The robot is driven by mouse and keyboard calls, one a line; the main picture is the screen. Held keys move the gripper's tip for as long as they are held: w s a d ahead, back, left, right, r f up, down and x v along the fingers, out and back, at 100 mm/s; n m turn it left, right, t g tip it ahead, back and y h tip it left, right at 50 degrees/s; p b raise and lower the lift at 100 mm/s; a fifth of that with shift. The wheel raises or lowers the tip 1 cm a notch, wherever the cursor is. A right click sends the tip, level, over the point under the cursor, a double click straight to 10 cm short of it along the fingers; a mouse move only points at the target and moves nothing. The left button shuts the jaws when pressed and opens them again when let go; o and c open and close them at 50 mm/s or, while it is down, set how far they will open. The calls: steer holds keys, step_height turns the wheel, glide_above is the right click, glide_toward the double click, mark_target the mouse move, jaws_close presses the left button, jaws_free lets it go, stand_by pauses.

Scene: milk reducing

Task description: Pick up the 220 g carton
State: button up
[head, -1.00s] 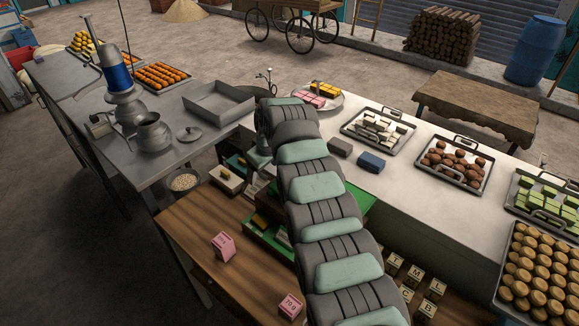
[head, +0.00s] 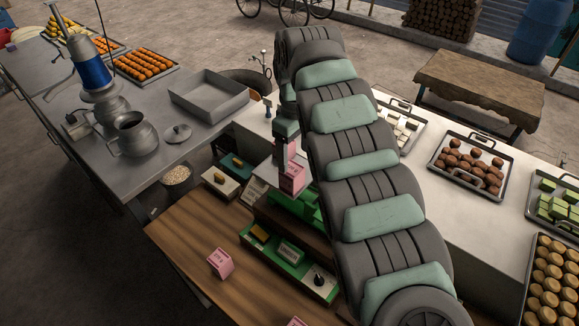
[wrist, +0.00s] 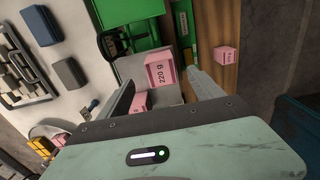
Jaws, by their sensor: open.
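The pink 220 g carton (wrist: 159,74) stands on a grey surface in the wrist view, its label facing me. My gripper (wrist: 162,68) is open, its two fingers spread to either side of the carton's place in the picture. Contact is not clear. A second pink carton (wrist: 139,104) sits nearer the left finger, partly hidden. In the head view, my gripper (head: 285,147) points down above a pink carton (head: 292,178), whose label I cannot read; my arm hides much around it.
Another pink carton (head: 220,263) stands on the wooden table (head: 190,240). A green scale-like unit (head: 290,251) lies beside my arm. Trays of sweets, such as the brown ones (head: 470,163), line the white counter to the right.

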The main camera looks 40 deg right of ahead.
mark_target(293, 170)
steer(key=f, duration=0.2)
steer(key=f+p, duration=0.1)
steer(key=f, duration=0.1)
steer(key=shift+s+a, duration=0.15)
steer(key=shift+s, duration=0.05)
steer(key=shift+w+f+p, duration=0.25)
steer(key=shift+f+p, duration=0.15)
steer(key=shift+f, duration=0.5)
steer(key=shift+w+f+p, duration=0.15)
steer(key=shift+f+p, duration=0.2)
steer(key=shift+f, duration=0.75)
steer(key=shift+w+f+p, duration=0.15)
steer(key=shift+f+p, duration=0.2)
steer(key=shift+f, duration=0.7)
jaws_close()
